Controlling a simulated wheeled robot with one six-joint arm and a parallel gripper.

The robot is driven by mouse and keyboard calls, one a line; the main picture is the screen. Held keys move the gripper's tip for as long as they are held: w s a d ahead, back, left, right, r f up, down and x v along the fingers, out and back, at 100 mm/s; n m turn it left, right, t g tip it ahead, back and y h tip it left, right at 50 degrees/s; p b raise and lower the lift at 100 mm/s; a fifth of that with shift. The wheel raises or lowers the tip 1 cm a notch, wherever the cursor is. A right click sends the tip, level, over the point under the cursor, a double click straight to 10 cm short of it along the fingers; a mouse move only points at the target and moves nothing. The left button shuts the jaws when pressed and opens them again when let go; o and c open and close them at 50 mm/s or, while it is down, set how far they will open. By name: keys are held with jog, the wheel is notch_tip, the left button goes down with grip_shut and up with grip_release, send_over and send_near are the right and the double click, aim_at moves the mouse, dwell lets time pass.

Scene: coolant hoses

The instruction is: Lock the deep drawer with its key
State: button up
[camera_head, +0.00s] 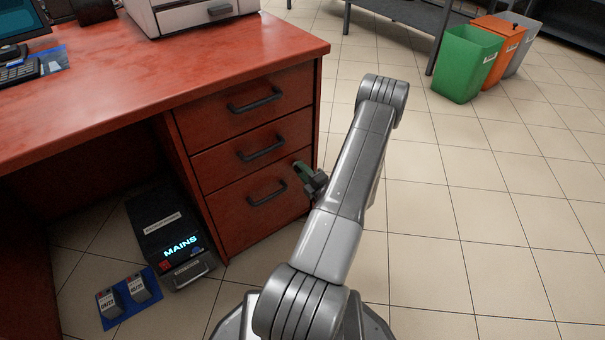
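The deep drawer (241,222) is the tallest and lowest of three red-brown drawers under the desk. It looks shut, with its front in line with the drawers above, and has a dark bar handle (267,194). My gripper (306,174) is at the upper right of the deep drawer's front, close to it. A small dark green piece (302,170) shows at the gripper's end, against the drawer front. I cannot tell whether it is the key's head or part of the gripper. The lock and the fingertips are too small or hidden to make out.
The desk top (210,65) overhangs the drawers. A dark box lettered MAINS (165,225) and a blue tray (112,315) with small blocks sit on the floor at left. Green (466,65), orange (503,42) and grey bins stand at back right. The floor at right is clear.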

jog(key=shift+w+a, duration=0.15)
grip_shut()
